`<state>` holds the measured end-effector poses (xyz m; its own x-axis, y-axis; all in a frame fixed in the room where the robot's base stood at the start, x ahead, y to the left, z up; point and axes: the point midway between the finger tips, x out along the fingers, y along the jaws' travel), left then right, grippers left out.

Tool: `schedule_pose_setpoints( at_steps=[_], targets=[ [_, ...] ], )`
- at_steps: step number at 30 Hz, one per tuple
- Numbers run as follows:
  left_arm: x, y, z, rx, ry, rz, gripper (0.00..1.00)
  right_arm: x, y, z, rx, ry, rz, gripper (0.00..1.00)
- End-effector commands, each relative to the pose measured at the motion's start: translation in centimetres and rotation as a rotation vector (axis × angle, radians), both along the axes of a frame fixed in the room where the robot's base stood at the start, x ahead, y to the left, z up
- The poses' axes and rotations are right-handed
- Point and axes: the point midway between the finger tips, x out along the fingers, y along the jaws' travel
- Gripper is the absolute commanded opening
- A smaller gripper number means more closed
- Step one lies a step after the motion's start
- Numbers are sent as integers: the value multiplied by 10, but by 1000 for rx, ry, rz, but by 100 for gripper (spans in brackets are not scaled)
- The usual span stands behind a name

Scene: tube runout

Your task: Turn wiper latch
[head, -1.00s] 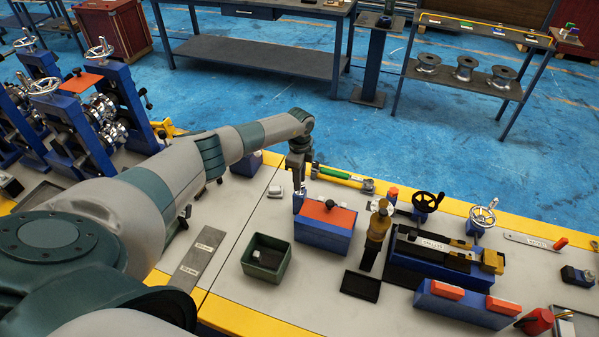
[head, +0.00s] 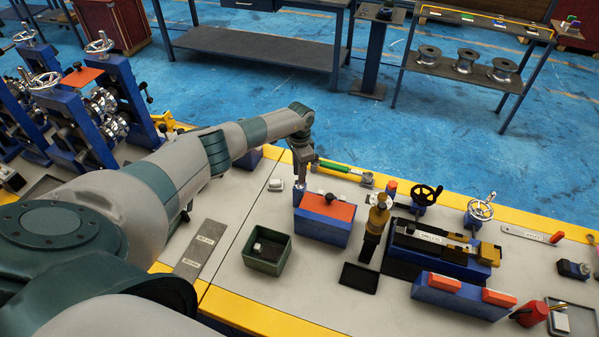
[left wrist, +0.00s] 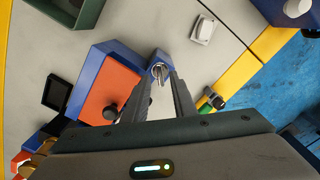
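The wiper box is blue (head: 322,232) with an orange lid (head: 330,207) and a black knob on top. It stands on the bench and also shows in the left wrist view (left wrist: 105,92). A small silver latch (left wrist: 158,71) sits in a blue mount at the box's end. My left gripper (head: 299,187) points down at that end of the box. In the left wrist view its fingers (left wrist: 161,78) are apart, with the latch between their tips. I cannot tell whether they touch it. My right gripper is not in view.
A green open bin (head: 267,264) stands in front of the box on the left. A green-handled tool (head: 335,168) lies behind. A brass-topped post (head: 378,215) and a black tray (head: 359,278) are to the right. Bare bench lies left of the box.

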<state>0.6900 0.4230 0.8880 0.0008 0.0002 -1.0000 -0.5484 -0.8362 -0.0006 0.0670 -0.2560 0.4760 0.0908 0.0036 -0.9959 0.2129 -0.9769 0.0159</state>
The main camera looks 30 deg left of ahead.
Motion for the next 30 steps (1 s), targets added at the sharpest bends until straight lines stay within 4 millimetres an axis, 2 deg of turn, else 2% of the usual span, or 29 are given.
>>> schedule_pose_setpoints(
  at_steps=[15, 26, 29, 30],
  targets=[
    [0, 0, -19, -1, 1, -1, 24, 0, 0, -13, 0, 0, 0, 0],
    [0, 0, -20, 0, 0, -2, 24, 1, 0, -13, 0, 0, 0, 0],
    [0, 0, -20, 0, 0, -2, 1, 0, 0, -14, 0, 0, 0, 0],
    [0, 0, -20, 0, 0, -2, 0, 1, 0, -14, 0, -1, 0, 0]
  ],
)
